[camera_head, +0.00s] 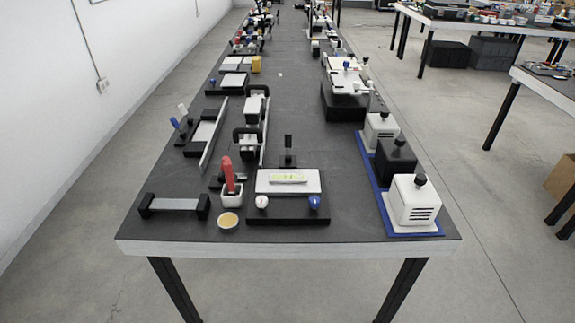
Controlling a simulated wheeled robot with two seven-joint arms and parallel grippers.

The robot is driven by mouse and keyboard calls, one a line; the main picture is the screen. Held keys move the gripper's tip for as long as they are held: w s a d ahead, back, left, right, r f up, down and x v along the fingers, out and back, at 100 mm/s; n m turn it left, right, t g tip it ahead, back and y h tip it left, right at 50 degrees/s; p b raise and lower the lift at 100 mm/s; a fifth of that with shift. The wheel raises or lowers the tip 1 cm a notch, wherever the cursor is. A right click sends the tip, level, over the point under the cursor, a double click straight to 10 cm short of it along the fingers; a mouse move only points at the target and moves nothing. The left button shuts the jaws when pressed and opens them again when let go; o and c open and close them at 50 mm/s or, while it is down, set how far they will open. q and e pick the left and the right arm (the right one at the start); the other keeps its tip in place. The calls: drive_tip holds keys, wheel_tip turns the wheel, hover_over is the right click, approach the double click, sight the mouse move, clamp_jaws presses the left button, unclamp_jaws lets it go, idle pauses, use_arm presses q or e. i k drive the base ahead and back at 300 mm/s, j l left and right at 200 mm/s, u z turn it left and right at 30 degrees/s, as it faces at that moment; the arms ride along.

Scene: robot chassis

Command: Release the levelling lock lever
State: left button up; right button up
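A levelling device stands near the front middle of the long dark table. It has a black base (288,212), a white plate (262,183) and a yellow-green level vial (288,177) on the plate. A white round knob (262,201) is at its front left and a blue knob (314,201) at its front right. An upright black lever (288,143) rises behind the plate; it looks like the lock lever, but I cannot tell its lock state. Neither of my grippers is in view.
Left of the device are a red-handled tool (228,174) in a white holder (231,195), a small round dish (228,221) and a black-ended bar (175,204). White and black boxes (413,203) stand on a blue tray (384,206) at right. The table's middle strip is clear.

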sight(288, 137)
drive_tip(key=i+l, duration=0.15)
drive_tip(key=l, duration=0.3)
drive_tip(key=i+l+u, duration=0.1)
drive_tip(key=l, duration=0.35)
drive_tip(key=i+l, duration=0.15)
drive_tip(key=l, duration=0.35)
drive_tip(key=i+l+u, duration=0.1)
drive_tip(key=l, duration=0.35)
drive_tip(key=i+l, duration=0.15)
drive_tip(key=l, duration=0.35)
drive_tip(key=i+l, duration=0.15)
drive_tip(key=l, duration=0.35)
drive_tip(key=u, duration=0.05)
